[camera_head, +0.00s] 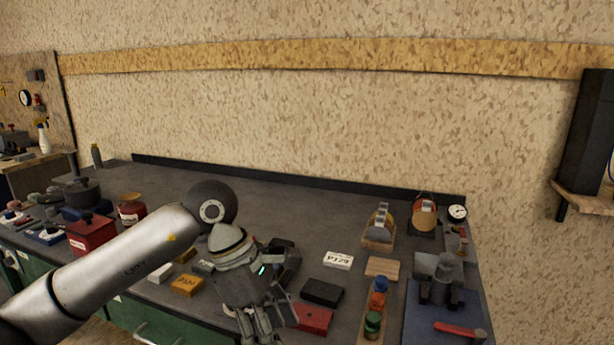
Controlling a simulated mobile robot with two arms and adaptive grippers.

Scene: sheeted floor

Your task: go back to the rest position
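My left arm reaches in from the left, over the dark workbench (310,190). My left gripper (258,328) points down toward the front edge of the bench, near the bottom of the picture. Its fingers are partly cut off by the lower edge, so their opening is unclear, and no held object is clearly visible. A red block (316,319) lies just right of the gripper and a black block (322,292) lies behind that. My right gripper is not in view.
A yellow block (187,285) lies left of the gripper. A white label plate (338,260), a wooden block (382,268), a rack with colored knobs (372,322) and a blue mat (415,322) with a vise (440,285) stand right. The bench's back strip is fairly clear.

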